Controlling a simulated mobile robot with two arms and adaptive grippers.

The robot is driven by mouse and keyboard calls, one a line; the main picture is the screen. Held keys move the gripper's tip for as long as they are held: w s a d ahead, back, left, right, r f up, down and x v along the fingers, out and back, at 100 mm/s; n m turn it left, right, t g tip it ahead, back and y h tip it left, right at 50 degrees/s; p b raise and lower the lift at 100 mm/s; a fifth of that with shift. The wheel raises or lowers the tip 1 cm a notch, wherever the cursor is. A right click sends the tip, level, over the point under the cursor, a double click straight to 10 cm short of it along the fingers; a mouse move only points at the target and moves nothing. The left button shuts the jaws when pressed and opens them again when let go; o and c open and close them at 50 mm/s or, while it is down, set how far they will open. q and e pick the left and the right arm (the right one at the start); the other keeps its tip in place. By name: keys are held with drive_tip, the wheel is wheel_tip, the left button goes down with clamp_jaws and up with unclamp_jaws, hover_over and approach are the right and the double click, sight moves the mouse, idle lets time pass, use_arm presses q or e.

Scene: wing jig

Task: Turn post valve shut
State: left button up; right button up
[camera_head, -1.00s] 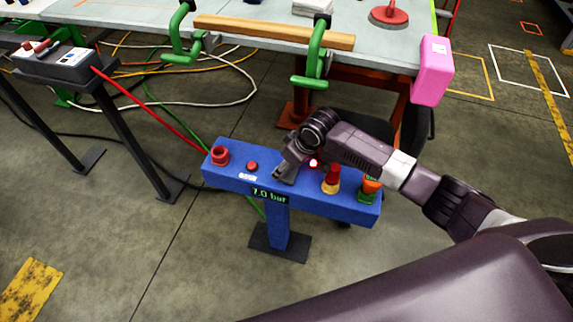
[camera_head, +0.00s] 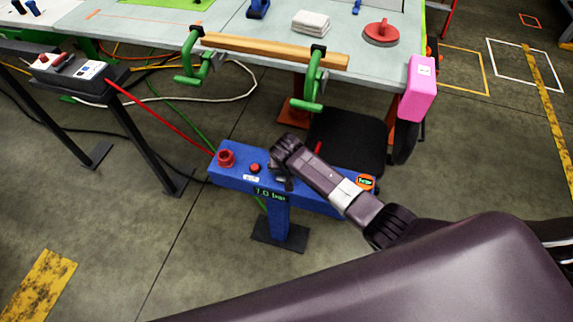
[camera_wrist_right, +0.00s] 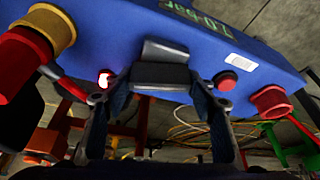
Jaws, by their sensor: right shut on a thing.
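The blue post (camera_head: 285,222) stands on the floor, its panel tilted up and its display (camera_head: 270,193) reading 7.0 bar. My right gripper (camera_head: 282,182) is at the middle of the panel. In the right wrist view, its fingers (camera_wrist_right: 160,95) are on either side of a dark grey block-like handle (camera_wrist_right: 163,72), which I take to be the valve handle, and are shut on it. In the head view the gripper mostly hides this handle. My left gripper is not in view.
The panel also carries a red port (camera_head: 226,158), a red button (camera_head: 255,168), a lit red button (camera_wrist_right: 105,78) and a red-yellow knob (camera_wrist_right: 45,30). A red hose (camera_head: 160,123) runs to the left stand. A worktable (camera_head: 255,40) with green clamps and a black stool (camera_head: 347,140) stand behind.

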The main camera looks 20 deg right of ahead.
drive_tip(key=shift+m+g+h, duration=0.3)
drive_tip(key=shift+m+h, duration=0.3)
drive_tip(key=shift+m, duration=1.1)
drive_tip(key=o, duration=1.2)
drive_tip(key=shift+c, duration=0.2)
drive_tip(key=v, duration=1.2)
drive_tip(key=shift+s+f, duration=0.1)
drive_tip(key=shift+f, duration=0.05)
